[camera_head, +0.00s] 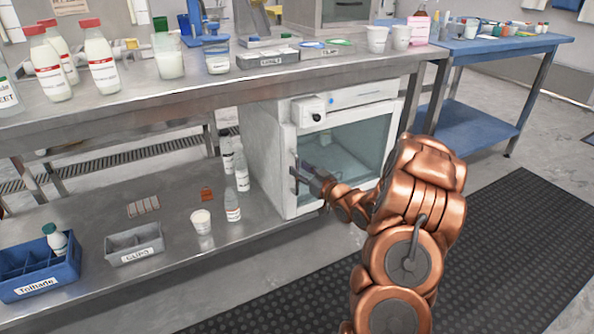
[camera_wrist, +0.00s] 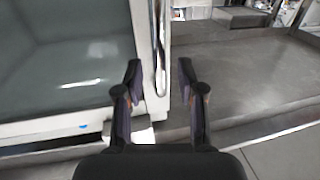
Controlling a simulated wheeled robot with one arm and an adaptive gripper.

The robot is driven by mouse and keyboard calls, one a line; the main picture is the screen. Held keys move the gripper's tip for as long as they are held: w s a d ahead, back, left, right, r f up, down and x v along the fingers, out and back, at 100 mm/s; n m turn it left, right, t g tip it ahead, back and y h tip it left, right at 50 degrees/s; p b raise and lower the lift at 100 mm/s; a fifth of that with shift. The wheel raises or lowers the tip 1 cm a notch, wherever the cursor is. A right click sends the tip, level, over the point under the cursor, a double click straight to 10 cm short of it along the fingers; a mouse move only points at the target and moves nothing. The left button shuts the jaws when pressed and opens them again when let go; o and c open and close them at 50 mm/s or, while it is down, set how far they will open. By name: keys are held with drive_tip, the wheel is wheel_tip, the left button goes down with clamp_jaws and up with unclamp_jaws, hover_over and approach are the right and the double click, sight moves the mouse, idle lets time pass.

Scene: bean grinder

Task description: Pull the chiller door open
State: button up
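The chiller is a white box (camera_head: 292,150) under the steel bench, with a glass-fronted door (camera_head: 345,150) that looks closed. In the wrist view the glass door (camera_wrist: 70,60) fills the left side. A thin upright metal handle (camera_wrist: 160,45) runs along the door's edge. My gripper (camera_head: 300,172) is at the left edge of the door in the head view, partly hiding the handle there. In the wrist view my gripper (camera_wrist: 160,75) is open, with one finger on each side of the handle's line. Gaps show between the fingers and the handle; I cannot tell the depth between them.
White bottles (camera_head: 232,200) and a white cup (camera_head: 201,221) stand on the lower shelf left of the chiller. A grey bin (camera_head: 135,243) and a blue crate (camera_head: 40,270) are farther left. The dark floor mat (camera_head: 480,250) is clear in front.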

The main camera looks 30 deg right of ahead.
drive_tip(key=shift+w+a, duration=0.1)
drive_tip(key=shift+w, duration=1.05)
clamp_jaws()
